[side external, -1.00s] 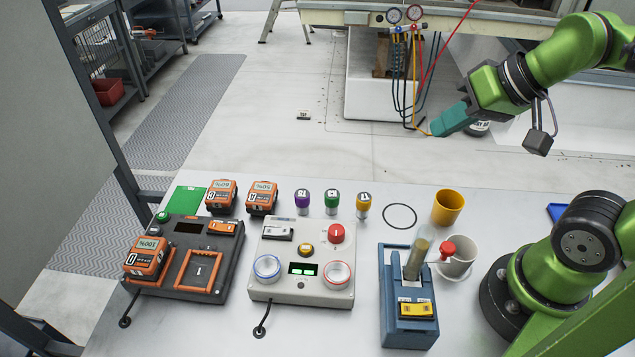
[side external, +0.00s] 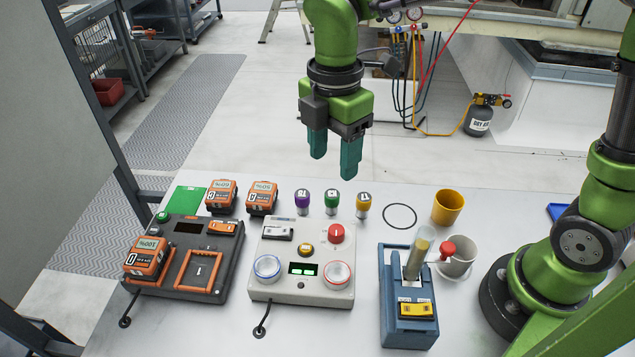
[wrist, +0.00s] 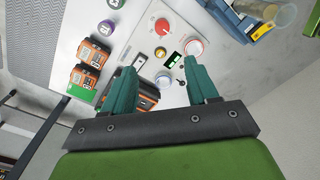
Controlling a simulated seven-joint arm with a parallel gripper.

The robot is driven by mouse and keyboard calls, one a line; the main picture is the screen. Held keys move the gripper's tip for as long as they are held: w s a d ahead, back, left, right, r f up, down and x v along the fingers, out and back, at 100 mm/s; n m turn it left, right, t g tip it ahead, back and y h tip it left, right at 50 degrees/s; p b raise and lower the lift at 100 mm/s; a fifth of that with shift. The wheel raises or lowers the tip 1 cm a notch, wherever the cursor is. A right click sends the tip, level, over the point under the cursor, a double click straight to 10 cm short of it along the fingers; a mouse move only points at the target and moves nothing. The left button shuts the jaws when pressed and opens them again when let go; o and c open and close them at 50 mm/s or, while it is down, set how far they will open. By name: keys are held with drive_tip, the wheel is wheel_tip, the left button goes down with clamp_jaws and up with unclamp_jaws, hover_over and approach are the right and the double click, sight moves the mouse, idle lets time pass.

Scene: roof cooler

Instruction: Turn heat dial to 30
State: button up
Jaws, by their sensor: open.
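The pale grey control box (side external: 302,233) stands on the table. A clear-white dial with a red ring (side external: 337,273), which looks like the heat dial, is at its front right; a blue-ringed dial (side external: 267,267) is at its front left. A small display (side external: 303,269) with green digits sits between them, too small to read. In the wrist view the red-ringed dial (wrist: 194,47) shows near the right fingertip and the blue-ringed dial (wrist: 163,79) between the fingers. My gripper (side external: 334,166) is open and empty, pointing down, above and behind the box, touching nothing.
A red knob (side external: 336,233), a yellow button (side external: 306,249) and a rocker switch (side external: 278,233) share the box. A black charger (side external: 187,258) with orange batteries is left; a blue holder (side external: 408,328) is right. Purple, green and yellow-topped pieces stand behind the box.

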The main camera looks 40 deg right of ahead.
drive_tip(key=n, duration=0.1)
approach(336, 229)
drive_tip(key=shift+n, duration=0.4)
wheel_tip(336, 229, down, 9)
drive_tip(key=shift+s+a+r, duration=0.1)
drive_tip(key=shift+s+a, duration=0.05)
drive_tip(key=c, duration=1)
